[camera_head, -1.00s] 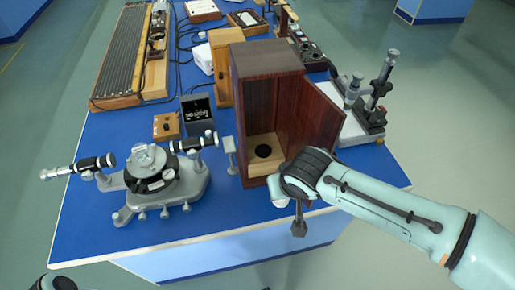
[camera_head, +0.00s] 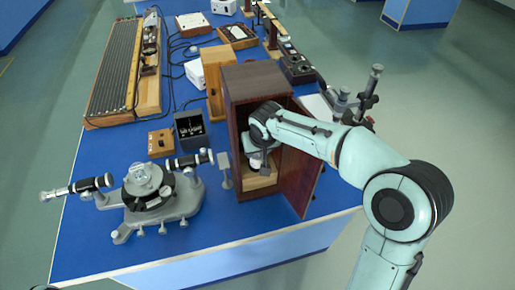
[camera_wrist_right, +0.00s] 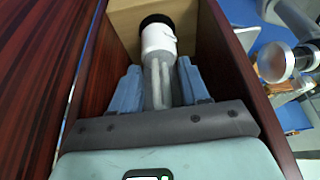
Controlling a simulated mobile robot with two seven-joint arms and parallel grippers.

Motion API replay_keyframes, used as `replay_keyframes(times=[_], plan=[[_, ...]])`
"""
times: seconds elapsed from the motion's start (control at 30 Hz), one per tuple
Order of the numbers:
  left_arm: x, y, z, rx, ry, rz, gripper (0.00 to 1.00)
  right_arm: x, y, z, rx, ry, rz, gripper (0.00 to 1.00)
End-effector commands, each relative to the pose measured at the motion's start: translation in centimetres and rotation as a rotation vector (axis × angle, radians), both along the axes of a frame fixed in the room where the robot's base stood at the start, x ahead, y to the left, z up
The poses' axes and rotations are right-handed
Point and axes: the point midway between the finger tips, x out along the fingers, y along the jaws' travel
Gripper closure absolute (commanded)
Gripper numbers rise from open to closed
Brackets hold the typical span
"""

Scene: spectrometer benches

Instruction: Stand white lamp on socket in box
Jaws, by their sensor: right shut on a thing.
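The open wooden box (camera_head: 254,82) stands on the blue bench with its door (camera_head: 303,178) swung out to the right. My right gripper (camera_head: 258,153) is inside the box, reaching in through its open front. In the right wrist view the gripper (camera_wrist_right: 160,88) is shut on the white lamp (camera_wrist_right: 159,42), holding its clear tubular part between two blue fingers. The lamp's white end points at the black round socket (camera_wrist_right: 156,19) on the box's pale wooden floor. I cannot tell whether they touch. The head view does not show the socket. My left gripper is not in view.
A spectrometer (camera_head: 150,190) stands left of the box, with a small upright plate (camera_head: 225,166) between them. A microscope-like instrument (camera_head: 365,98) stands behind the door on the right. The box's side walls are close to my gripper.

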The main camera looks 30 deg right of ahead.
Motion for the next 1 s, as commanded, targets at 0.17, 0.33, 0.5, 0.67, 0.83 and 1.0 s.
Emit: replay_keyframes(times=[0.17, 0.33, 0.5, 0.67, 0.83, 1.0], plan=[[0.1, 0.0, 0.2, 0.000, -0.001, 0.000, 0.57, 0.4, -0.1, -1.4, 0.001, 0.000, 0.000, 0.93], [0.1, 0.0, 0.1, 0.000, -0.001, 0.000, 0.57, 0.4, -0.1, -1.4, 0.001, -0.002, 0.001, 0.93], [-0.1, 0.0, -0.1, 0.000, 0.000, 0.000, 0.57, 0.4, -0.1, -1.7, 0.000, -0.002, 0.000, 0.93], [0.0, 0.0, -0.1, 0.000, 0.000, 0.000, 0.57, 0.4, -0.1, -1.7, 0.001, 0.000, 0.000, 0.29], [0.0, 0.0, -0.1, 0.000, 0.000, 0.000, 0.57, 0.4, -0.1, -1.7, 0.001, 0.000, 0.000, 0.29], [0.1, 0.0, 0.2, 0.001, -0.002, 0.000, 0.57, 0.3, -0.1, -1.1, 0.000, -0.003, 0.000, 0.29]])
